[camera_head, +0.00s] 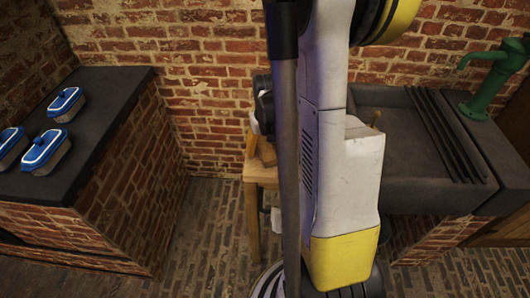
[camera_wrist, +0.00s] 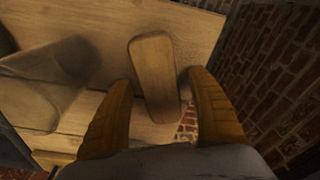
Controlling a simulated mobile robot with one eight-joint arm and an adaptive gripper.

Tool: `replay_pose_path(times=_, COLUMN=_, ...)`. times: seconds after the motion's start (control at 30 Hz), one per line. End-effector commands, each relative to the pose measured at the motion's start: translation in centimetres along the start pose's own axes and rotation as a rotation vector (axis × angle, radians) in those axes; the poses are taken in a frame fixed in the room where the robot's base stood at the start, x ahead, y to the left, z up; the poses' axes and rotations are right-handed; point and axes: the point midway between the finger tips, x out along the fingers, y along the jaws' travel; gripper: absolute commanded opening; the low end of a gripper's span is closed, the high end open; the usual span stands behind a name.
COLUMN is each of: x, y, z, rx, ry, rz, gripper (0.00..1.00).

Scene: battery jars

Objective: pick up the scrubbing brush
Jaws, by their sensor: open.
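A rounded oblong wooden block (camera_wrist: 154,65), which looks like the back of the scrubbing brush, lies on a wooden table top (camera_wrist: 205,28) in the wrist view. I see no bristles. My gripper (camera_wrist: 158,80) is open, with one brown finger on each side of the block's near part. I cannot tell whether the fingers touch it. In the head view my gripper (camera_head: 251,144) is at the wooden table (camera_head: 257,176), largely hidden behind my arm. A small part of a wooden piece (camera_head: 267,153) shows beside it.
A stone sink (camera_head: 400,155) with a green pump (camera_head: 497,80) is at right. Blurred grey-brown shapes (camera_wrist: 45,75) lie left of the block. Brick wall (camera_wrist: 280,75) is close at right.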

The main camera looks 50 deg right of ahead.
Motion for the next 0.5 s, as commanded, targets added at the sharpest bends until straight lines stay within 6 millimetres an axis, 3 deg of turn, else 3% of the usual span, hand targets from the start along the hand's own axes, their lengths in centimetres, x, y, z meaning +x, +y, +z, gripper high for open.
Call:
replay_pose_path(times=0.07, x=-0.11, y=0.00, z=0.00, rx=0.000, ry=0.000, rz=0.000, gripper=0.69)
replay_pose_path(times=0.27, x=-0.13, y=0.00, z=0.00, rx=0.000, ry=0.000, rz=0.000, gripper=0.12)
replay_pose_path(times=0.5, x=-0.12, y=0.01, z=0.02, rx=0.000, ry=0.000, rz=0.000, gripper=0.04)
